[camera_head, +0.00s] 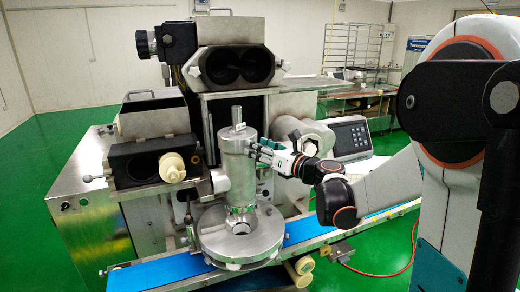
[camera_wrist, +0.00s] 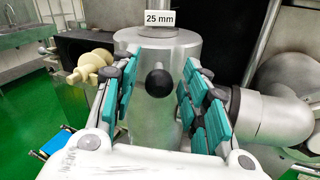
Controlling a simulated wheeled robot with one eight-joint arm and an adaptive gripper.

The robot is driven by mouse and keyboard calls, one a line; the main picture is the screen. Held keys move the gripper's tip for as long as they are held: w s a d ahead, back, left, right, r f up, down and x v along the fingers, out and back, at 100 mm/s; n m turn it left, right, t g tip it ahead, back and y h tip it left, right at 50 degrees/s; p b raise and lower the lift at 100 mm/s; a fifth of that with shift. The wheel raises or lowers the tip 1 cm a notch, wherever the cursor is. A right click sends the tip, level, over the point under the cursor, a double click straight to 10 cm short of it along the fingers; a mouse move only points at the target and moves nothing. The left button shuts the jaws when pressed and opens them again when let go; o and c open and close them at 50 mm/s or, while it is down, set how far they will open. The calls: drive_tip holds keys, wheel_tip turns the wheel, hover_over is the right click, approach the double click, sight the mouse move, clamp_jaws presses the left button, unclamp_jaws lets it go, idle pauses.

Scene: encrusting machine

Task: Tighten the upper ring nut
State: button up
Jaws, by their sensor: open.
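A silver upright cylinder (camera_head: 236,175) stands at the machine's centre, above a wide round metal ring (camera_head: 240,248). In the wrist view the cylinder (camera_wrist: 160,125) fills the middle, and a black ball knob (camera_wrist: 157,82) on its near side points at the camera. Which part is the upper ring nut is not clear; the cylinder's top (camera_wrist: 158,37) is a rounded rim. My gripper (camera_head: 256,150) reaches in from the right at the cylinder's upper part. In the wrist view its teal-padded fingers (camera_wrist: 160,75) are open on either side of the knob, without visibly gripping it.
A white "25 mm" label (camera_wrist: 159,17) stands above the cylinder. A metal elbow pipe (camera_wrist: 262,118) lies close to the right finger. Cream knobs (camera_head: 172,167) stick out at left. A blue conveyor (camera_head: 165,272) runs below. A control panel (camera_head: 350,138) stands behind my wrist.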

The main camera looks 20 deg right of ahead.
drive_tip(key=shift+s, duration=0.1)
drive_tip(key=v, duration=1.1)
drive_tip(key=shift+s+d, duration=0.2)
drive_tip(key=shift+s, duration=0.15)
